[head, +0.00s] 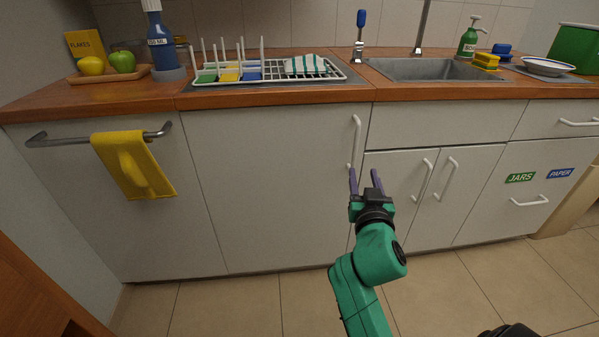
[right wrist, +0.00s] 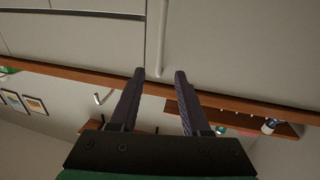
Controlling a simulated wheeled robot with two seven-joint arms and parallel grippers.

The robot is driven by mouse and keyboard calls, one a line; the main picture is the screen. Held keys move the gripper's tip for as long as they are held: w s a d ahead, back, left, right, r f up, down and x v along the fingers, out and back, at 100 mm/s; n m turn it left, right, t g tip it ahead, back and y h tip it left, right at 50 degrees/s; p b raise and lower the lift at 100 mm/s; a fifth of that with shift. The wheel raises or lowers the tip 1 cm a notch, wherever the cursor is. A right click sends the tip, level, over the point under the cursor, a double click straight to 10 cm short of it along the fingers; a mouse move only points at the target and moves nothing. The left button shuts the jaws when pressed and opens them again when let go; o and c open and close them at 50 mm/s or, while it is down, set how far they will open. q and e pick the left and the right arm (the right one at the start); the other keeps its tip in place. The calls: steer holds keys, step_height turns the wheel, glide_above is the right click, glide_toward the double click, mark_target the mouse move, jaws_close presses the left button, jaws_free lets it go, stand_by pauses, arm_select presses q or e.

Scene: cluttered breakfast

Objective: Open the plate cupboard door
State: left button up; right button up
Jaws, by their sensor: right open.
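A wide pale cupboard door (head: 270,190) below the dish rack is closed, with a white vertical bar handle (head: 356,140) near its upper right edge. No label marks it as the plate cupboard. My right gripper (head: 364,174) is open and empty, with its dark purple fingers pointing up at the handle's lower end. In the right wrist view, a pale bar handle (right wrist: 162,38) lines up between the fingertips (right wrist: 160,73); I cannot tell how far off it is. My left gripper is not in view.
Two closed narrow doors (head: 432,190) with handles are under the sink (head: 430,69). A yellow towel (head: 133,165) hangs from a rail at the left. The dish rack (head: 265,70) stands on the wooden counter. The tiled floor in front is clear.

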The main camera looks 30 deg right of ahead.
glide_toward(356, 146)
steer(key=w, duration=0.1)
steer(key=x, duration=1)
steer(key=shift+s+d+b, duration=0.15)
steer(key=shift+d+b, duration=0.1)
steer(key=shift+b, duration=0.15)
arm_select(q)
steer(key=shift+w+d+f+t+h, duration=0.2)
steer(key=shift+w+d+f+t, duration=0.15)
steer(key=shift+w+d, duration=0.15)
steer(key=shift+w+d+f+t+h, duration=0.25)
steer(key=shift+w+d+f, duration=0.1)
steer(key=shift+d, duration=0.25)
arm_select(e)
jaws_close()
